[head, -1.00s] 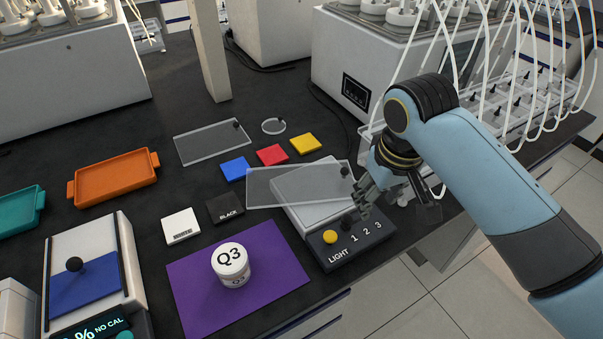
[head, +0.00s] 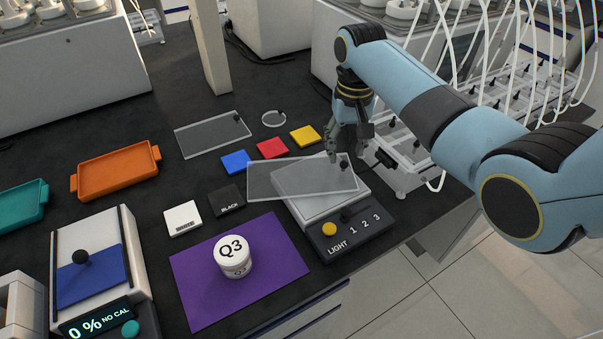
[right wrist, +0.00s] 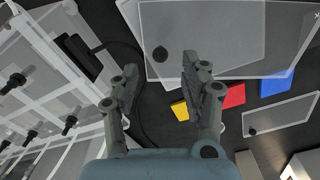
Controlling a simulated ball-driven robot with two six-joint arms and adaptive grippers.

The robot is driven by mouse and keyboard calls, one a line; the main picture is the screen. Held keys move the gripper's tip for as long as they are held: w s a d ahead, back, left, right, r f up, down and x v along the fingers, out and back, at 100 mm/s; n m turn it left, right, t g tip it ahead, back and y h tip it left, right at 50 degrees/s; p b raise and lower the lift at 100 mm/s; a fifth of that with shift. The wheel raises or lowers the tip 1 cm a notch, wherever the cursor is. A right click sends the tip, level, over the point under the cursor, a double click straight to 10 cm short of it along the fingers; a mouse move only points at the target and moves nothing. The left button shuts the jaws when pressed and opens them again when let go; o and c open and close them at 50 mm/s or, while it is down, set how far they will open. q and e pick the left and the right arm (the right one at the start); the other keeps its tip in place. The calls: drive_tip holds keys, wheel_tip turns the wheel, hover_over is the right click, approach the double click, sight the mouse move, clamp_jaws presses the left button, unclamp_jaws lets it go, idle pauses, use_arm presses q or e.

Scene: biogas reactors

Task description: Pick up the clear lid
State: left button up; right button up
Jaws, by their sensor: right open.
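A clear rectangular lid (head: 285,178) with a small black knob near its right end lies over the light box (head: 312,210), overhanging its left side. In the right wrist view this clear lid (right wrist: 215,55) is at the top, its knob up and left. A second clear panel (head: 213,134) with a black knob and a small round clear lid (head: 273,119) lie farther back. My right gripper (head: 341,150) is open and empty, pointing down beside the knob. In the right wrist view its fingertips (right wrist: 160,72) are apart, with the knob just beyond the gap. Contact cannot be told. My left gripper is out of view.
Blue (head: 236,161), red (head: 272,148) and yellow (head: 305,137) tiles lie behind the light box. A tubed rack (head: 405,165) stands close right of my gripper.

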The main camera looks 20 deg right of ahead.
sight(345, 162)
drive_tip(key=shift+s+a+f, duration=0.1)
drive_tip(key=shift+s+f, duration=0.1)
drive_tip(key=shift+f, duration=1.75)
clamp_jaws()
